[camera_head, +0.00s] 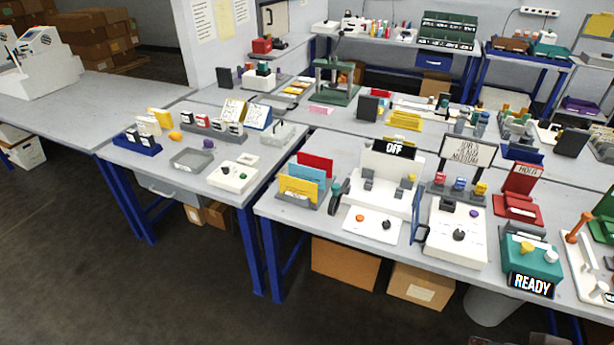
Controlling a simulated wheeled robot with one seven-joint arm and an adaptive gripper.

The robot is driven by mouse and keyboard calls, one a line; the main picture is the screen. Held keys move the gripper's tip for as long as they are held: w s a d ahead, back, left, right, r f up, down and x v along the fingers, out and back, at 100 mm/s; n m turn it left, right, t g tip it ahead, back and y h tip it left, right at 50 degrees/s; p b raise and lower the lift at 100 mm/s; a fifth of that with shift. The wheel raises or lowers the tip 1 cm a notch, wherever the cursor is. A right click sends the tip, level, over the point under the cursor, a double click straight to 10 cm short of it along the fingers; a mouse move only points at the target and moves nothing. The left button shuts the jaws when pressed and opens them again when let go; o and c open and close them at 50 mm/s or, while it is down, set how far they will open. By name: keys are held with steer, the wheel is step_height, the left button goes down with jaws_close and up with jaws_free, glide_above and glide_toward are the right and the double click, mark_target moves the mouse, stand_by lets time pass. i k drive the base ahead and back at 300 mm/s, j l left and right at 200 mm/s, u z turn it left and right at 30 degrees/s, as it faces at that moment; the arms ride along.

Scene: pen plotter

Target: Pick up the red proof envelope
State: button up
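A red envelope (316,164) stands upright at the back of a grey slotted rack (333,189) near the left end of the front right table. A light blue envelope (308,173) and a yellow envelope (298,189) stand in front of it in the same rack. They hide its lower part, and its upper part shows. My gripper is not in view.
Right of the rack stands a white plotter with an OFF display (394,149) and a white control box (374,222). A red HOLD stand (520,190) and a teal READY box (530,260) are further right. A gap separates the front tables. Open dark floor (150,290) lies in front.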

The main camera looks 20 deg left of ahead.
mark_target(321, 163)
steer(key=i+j, duration=0.55)
steer(key=j, duration=0.15)
steer(key=i+j, duration=1.15)
steer(key=j, duration=0.3)
